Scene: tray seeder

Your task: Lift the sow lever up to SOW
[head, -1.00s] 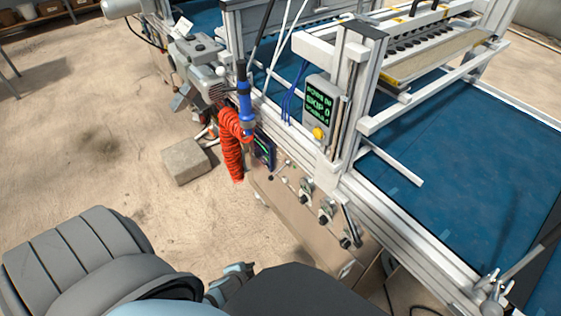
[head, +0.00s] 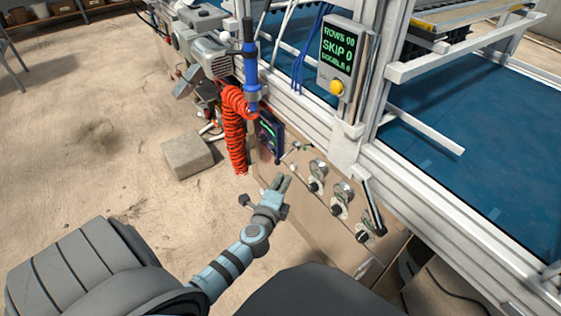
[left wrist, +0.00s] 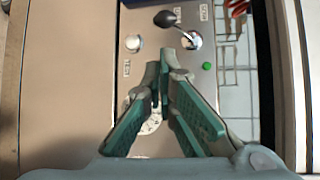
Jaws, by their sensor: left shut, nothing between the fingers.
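The sow lever appears to be the small lever with a black ball knob (left wrist: 166,18) at the top of the left wrist view. Its shaft runs down and right to a pale pivot plate, whose lettering I cannot read. In the head view the lever (head: 279,160) is small, on the machine's front panel left of the dials. My left gripper (head: 283,181) is shut and empty in front of the panel, below the lever. In the left wrist view its fingertips (left wrist: 166,62) are together, apart from the knob. My right gripper is not in view.
A control box (head: 340,58) reads ROWS, SKIP and DOUBLE. Dials and a long black-handled lever (head: 370,208) lie to the right on the panel. A red coiled hose (head: 234,135) hangs to the left. A grey block (head: 188,156) sits on the floor.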

